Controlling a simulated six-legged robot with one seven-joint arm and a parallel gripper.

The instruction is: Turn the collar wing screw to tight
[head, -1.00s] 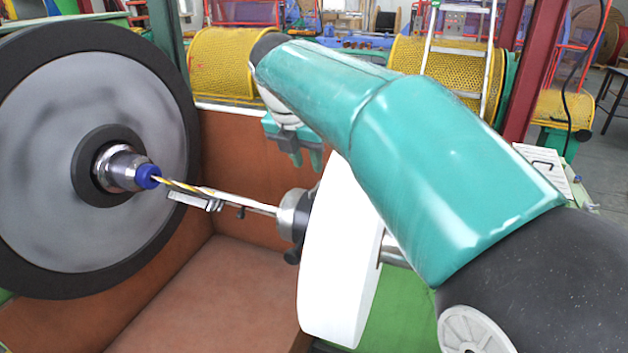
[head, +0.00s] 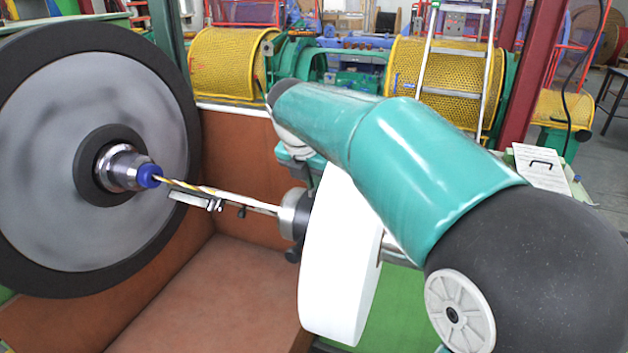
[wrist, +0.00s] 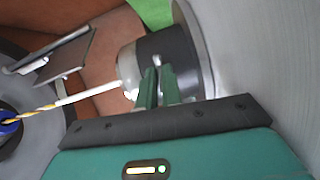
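The collar (head: 295,214), silver with a dark band, sits on the shaft against the large white disc (head: 340,260). In the wrist view the collar (wrist: 182,62) lies just beyond my fingertips. A small light-grey piece (wrist: 157,61), probably the wing screw, stands up on the dark band between or just beyond the fingertips; contact cannot be told. My gripper (wrist: 158,74) has two green fingers with a narrow gap between them, pointing at the collar. In the head view my fingers are mostly hidden by my arm and the white disc.
A big grey reel with a dark rim (head: 90,160) stands left, with a blue-tipped hub (head: 148,176). A yellow-white strand runs from it toward the collar, above a small metal bracket (head: 195,200). Brown panels (head: 235,155) lie behind and below.

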